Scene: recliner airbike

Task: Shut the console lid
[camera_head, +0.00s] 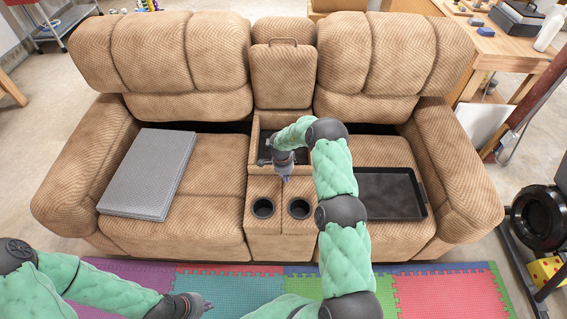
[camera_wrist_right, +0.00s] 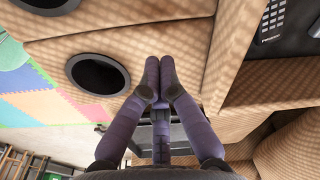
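The console lid (camera_head: 284,76) is a tan padded panel with a metal handle on its top edge. It stands upright between the two seat backs, so the console is open. The open console bin (camera_head: 256,133) lies below it, partly hidden by my right arm. My right gripper (camera_head: 286,179) is over the console between the bin and the cup holders, well below the lid. In the right wrist view its fingertips (camera_wrist_right: 160,62) are together with nothing between them. My left gripper (camera_head: 208,305) is low in front of the sofa, over the mat, too small to judge.
Two cup holders (camera_head: 263,208) are at the console front. A grey folded pad (camera_head: 149,175) lies on the left seat and a black tray (camera_head: 391,194) on the right seat. A coloured foam mat (camera_head: 450,293) covers the floor in front. A workbench stands back right.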

